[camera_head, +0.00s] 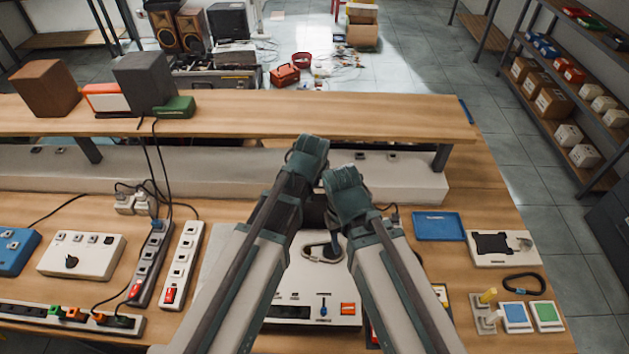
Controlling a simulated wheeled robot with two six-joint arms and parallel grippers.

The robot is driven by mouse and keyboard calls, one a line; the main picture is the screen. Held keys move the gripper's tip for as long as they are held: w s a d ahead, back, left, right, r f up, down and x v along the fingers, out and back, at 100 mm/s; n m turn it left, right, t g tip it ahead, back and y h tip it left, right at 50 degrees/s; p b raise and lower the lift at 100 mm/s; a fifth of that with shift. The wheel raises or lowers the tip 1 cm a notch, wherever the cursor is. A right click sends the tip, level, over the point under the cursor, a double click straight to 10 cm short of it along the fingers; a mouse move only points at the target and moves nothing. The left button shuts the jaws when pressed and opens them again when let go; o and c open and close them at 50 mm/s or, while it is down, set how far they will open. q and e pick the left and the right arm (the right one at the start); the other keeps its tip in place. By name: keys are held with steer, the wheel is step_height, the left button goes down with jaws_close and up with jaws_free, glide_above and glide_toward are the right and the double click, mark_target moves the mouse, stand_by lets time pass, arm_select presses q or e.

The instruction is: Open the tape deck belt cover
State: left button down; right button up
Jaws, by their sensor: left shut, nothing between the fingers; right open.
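Hi-fi units lie on the floor beyond the bench: a low dark unit (217,78) with a silver unit (235,54) on top. I cannot tell which one is the tape deck, and no belt cover can be made out. My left gripper (309,146) is shut and empty, above the bench near the raised shelf's front edge. My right gripper (343,178) is open and empty, just right of it and lower. Both are far from the hi-fi units, with the bench between, and their fingertips are mostly hidden behind their own bodies.
The wooden bench (480,190) carries power strips (182,265), a white box (80,254), a blue tray (438,226) and a white panel device partly behind my arms. The raised shelf (390,118) crosses behind. Speakers (165,30) and a red toolbox (285,75) stand on the floor.

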arm_select(q)
steer(key=w+f, duration=0.1)
steer(key=w, duration=0.4)
steer(key=p+v, duration=0.2)
steer(key=v, duration=0.1)
steer(key=s+p+v, duration=0.1)
steer(key=p+v, duration=0.4)
steer(key=v, duration=0.1)
steer(key=shift+s+p, duration=0.3)
steer(key=shift+s, duration=0.15)
steer(key=shift+s+r+p, duration=0.3)
steer(key=shift+r+p, duration=0.05)
steer(key=shift+r, duration=0.1)
steer(key=shift+f, duration=0.1)
steer(key=shift+a, duration=0.1)
